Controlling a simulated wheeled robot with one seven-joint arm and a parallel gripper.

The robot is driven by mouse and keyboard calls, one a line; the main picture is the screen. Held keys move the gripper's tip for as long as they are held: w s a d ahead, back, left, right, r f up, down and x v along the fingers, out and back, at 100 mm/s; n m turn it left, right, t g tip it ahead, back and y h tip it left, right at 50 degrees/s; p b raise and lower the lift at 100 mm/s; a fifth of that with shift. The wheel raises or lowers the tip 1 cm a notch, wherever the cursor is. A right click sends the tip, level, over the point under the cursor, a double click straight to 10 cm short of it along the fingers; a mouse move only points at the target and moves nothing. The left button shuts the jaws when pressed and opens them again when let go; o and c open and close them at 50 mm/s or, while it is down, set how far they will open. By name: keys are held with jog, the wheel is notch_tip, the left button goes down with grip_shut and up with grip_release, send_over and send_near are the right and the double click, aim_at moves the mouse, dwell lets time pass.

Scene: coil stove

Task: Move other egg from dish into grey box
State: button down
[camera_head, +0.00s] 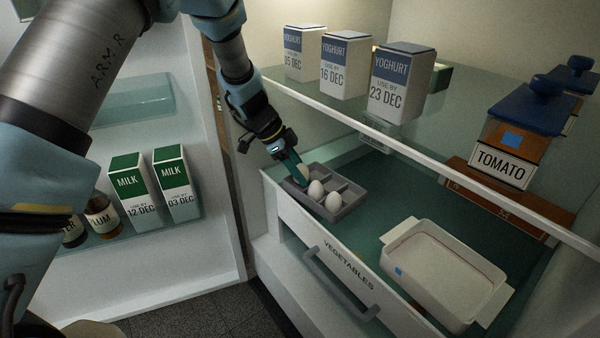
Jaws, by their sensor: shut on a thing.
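The grey box (347,212) is a divided tray at the left end of the open vegetables drawer. Two white eggs, one egg (316,190) and another egg (333,203), sit in its front compartments. My gripper (299,170) is over the box's left end, pointing down, shut on a pale egg (304,174) mostly hidden by the fingers. I cannot tell whether this held egg touches the box floor. The white dish (395,235), with side handles and a blue mark, stands at the drawer's right and looks empty.
A glass shelf (460,165) with a white front edge hangs above the drawer, close to my arm's right. It bears several yoghurt cartons (398,85) and a tomato container (510,140). Milk cartons (133,190) stand in the door at left.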

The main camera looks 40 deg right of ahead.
jog(key=shift+a+f+p, duration=0.1)
jog(key=shift+f+p, duration=0.25)
jog(key=shift+f, duration=0.2)
jog(key=c, duration=0.8)
grip_release()
jog(key=o, duration=0.4)
jog(key=shift+s+a+f, duration=0.1)
jog(key=shift+a+f, duration=0.05)
jog(key=shift+f, duration=0.1)
jog(key=shift+o, duration=0.2)
jog(key=shift+r+b, duration=0.55)
jog(key=shift+b, duration=0.05)
jog(key=p+v, duration=0.2)
jog(key=v, duration=0.6)
jog(key=shift+d, duration=0.35)
jog(key=shift+r, duration=0.1)
